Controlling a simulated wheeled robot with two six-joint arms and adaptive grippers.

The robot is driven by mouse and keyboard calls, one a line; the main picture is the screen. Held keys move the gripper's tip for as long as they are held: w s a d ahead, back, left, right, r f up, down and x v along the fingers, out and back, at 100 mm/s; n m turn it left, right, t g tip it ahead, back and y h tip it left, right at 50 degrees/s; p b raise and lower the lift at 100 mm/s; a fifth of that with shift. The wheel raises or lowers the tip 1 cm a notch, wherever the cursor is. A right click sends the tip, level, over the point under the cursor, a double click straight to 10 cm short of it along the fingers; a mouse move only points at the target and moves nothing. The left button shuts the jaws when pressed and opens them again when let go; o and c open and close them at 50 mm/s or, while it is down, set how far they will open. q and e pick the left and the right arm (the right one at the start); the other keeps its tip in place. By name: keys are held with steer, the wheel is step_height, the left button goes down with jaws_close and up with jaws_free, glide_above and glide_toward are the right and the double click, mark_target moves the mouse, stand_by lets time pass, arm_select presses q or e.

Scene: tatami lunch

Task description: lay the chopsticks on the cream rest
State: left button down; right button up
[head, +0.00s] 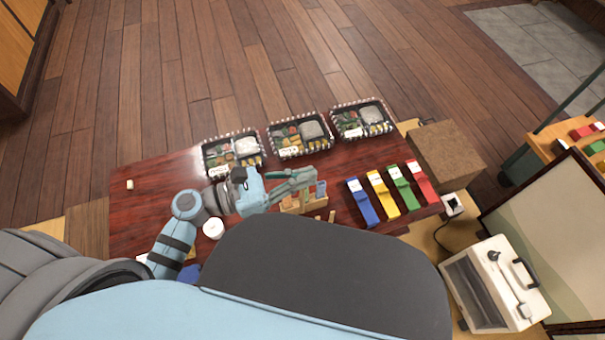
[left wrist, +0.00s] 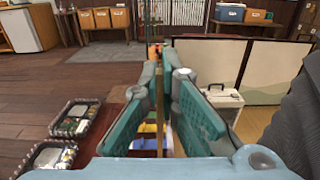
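The cream rest (head: 129,184) is a small pale block near the left end of the dark red table. My left gripper (head: 314,178) is far to its right, over the table at a wooden holder (head: 291,205). In the left wrist view, a thin brown upright strip (left wrist: 159,105), perhaps the chopsticks, shows between the two teal fingers (left wrist: 166,75). The fingertips are close to it, but I cannot tell whether they grip it. Whether it stands in the holder is also unclear. My right gripper is not in view.
Three filled bento boxes (head: 207,163) line the far edge of the table (head: 150,215). Folded blue, yellow, green and red strips (head: 362,203) lie at the right. A white round item (head: 213,228) sits near my left arm. The table's left part is mostly clear.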

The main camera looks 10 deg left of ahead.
arm_select(q)
steer(key=shift+r+p, duration=0.6)
steer(key=shift+r, duration=0.4)
